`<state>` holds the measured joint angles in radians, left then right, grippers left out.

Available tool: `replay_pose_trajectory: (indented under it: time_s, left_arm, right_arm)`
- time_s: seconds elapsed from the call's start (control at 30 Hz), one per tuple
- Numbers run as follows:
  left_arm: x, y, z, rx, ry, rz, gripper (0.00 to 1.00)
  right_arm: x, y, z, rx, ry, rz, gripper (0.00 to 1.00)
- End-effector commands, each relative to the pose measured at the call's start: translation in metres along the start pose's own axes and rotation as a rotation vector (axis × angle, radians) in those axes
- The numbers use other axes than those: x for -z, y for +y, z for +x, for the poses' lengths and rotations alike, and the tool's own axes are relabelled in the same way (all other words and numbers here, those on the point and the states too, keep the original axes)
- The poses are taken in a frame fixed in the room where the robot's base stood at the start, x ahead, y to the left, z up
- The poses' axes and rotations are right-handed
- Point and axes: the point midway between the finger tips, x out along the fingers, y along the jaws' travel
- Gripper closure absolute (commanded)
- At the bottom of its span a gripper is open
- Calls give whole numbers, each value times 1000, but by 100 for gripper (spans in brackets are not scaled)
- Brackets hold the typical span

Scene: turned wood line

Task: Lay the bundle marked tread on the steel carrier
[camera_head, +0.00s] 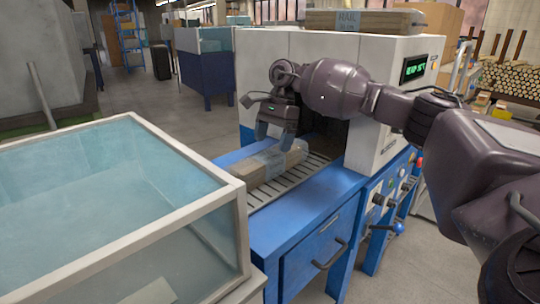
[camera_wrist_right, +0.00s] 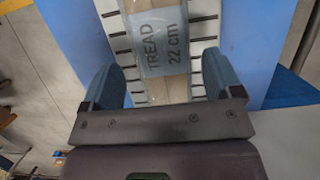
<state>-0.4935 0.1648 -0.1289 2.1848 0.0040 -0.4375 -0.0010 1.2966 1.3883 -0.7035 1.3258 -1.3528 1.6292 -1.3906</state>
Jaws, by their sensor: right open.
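The bundle marked TREAD 22 cm (camera_wrist_right: 163,45) is pale wood with a grey-blue wrap around it. In the head view the bundle (camera_head: 268,163) lies flat on the slatted bed (camera_head: 258,198) at the mouth of a blue and white machine. My right gripper (camera_head: 275,137) is over the bundle, pointing down. In the right wrist view its two fingers (camera_wrist_right: 160,78) are apart, one on each side of the bundle, with nothing gripped. My left gripper is not in view. I cannot make out a steel carrier for certain.
A glass-walled case (camera_head: 110,200) stands at the front left, close to the machine (camera_head: 395,95). A second bundle with a label (camera_head: 347,19) lies on top of the machine. Logs (camera_head: 510,82) are stacked at the far right. Open floor (camera_head: 155,98) lies behind.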

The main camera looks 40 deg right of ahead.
Motion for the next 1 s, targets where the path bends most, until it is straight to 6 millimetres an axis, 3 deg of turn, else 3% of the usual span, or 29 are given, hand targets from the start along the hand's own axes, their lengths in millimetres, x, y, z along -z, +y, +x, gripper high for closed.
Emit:
replay_pose_trajectory:
  time_s: [0.1,0.33,1.0]
  left_arm:
    - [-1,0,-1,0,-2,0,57]
    - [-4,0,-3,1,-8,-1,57]
    - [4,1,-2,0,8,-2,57]
  right_arm:
    - [-1,0,-23,4,-1,0,15]
    - [0,0,-45,0,-1,0,15]
    - [0,0,-49,-1,-1,0,15]
